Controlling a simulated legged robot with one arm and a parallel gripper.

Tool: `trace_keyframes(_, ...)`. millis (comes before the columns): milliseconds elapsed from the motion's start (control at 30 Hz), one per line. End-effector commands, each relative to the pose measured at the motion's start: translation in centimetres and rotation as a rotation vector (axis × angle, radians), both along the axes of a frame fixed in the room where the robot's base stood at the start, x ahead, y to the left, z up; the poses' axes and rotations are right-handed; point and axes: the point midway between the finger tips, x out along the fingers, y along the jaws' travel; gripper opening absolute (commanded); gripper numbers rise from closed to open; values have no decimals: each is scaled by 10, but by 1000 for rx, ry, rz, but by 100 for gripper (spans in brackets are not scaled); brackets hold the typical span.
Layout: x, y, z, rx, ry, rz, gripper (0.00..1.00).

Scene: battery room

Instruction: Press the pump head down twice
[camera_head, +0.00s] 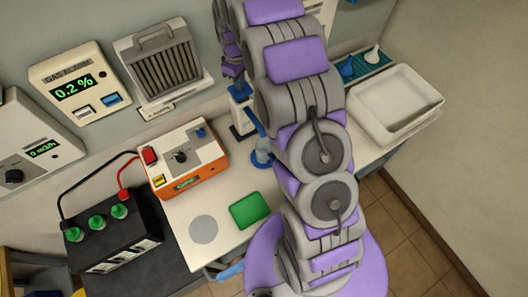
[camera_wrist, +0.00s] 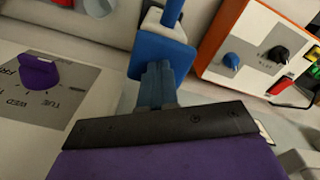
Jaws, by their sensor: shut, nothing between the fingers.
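The pump is a pale bottle (camera_head: 243,112) with a dark base and a blue pump head (camera_head: 240,91), standing near the wall behind my arm. In the wrist view the blue pump head (camera_wrist: 160,55) lies just beyond my fingertips, with a blue spout (camera_wrist: 172,12) pointing up the picture. My gripper (camera_wrist: 157,72) is shut and empty, its narrow grey-blue fingers together over the pump head. Whether the tips touch it I cannot tell. In the head view my gripper (camera_head: 235,82) is small and partly hidden by my arm, close above the pump.
An orange-sided box (camera_head: 185,158) with knobs stands left of the pump. A blue cup (camera_head: 262,153) sits in front of it. A green pad (camera_head: 250,210) and a grey disc (camera_head: 203,229) lie on the bench. A white tray (camera_head: 395,132) is at right. A purple dial (camera_wrist: 38,72) shows in the wrist view.

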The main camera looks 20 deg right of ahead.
Motion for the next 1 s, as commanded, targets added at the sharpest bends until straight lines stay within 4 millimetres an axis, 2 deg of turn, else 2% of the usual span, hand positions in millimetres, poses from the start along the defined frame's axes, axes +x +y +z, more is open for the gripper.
trace_keyframes(500, 1, 0, 28, 0, -4, 0, 0)
trace_keyframes(1000, 0, 0, 28, 0, -3, 0, 0)
